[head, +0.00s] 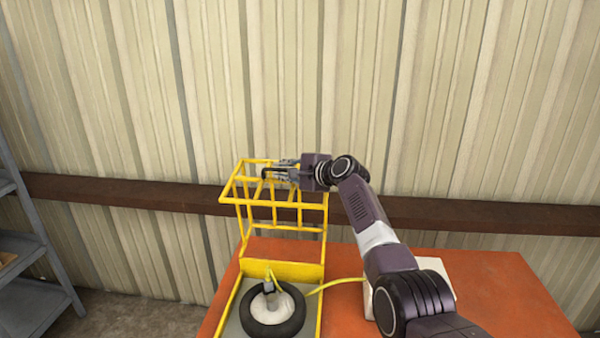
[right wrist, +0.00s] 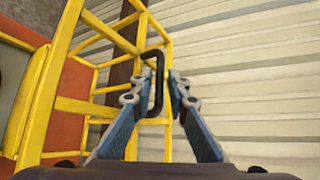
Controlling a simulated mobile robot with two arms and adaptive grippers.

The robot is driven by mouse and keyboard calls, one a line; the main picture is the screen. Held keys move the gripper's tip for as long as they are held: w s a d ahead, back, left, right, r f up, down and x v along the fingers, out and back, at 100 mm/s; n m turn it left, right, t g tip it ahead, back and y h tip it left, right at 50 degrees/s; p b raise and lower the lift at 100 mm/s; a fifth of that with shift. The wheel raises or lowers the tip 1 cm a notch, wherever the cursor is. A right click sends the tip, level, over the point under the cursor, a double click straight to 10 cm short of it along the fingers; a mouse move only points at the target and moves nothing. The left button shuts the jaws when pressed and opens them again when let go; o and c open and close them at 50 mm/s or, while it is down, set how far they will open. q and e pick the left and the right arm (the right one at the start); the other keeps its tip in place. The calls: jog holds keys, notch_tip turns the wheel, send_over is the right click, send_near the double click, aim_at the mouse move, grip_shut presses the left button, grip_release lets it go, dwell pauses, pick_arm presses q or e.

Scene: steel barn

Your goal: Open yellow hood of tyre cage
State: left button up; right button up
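The yellow hood (head: 272,204) of the tyre cage is a barred frame, raised above the back of the cage base (head: 297,271). A black tyre with a pale hub (head: 273,318) lies flat in the base. My right gripper (head: 268,172) is at the top of the hood, by its black handle. In the right wrist view, the black handle (right wrist: 158,85) lies between the two fingers (right wrist: 163,75), near the left fingertip, with a gap to the right finger. Yellow hood bars (right wrist: 84,108) fill the left of that view. My left gripper is out of view.
The cage stands on an orange table (head: 480,280). A yellow hose (head: 340,284) runs right from the cage to a whitish box (head: 442,274), partly behind my arm. A corrugated wall with a brown beam (head: 130,192) is close behind. Grey shelves (head: 30,250) stand left.

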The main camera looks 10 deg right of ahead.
jog(key=shift+a+v, duration=0.1)
jog(key=shift+v, duration=2.35)
jog(key=shift+a+v, duration=0.15)
jog(key=shift+v, duration=2.3)
jog(key=shift+s, duration=0.15)
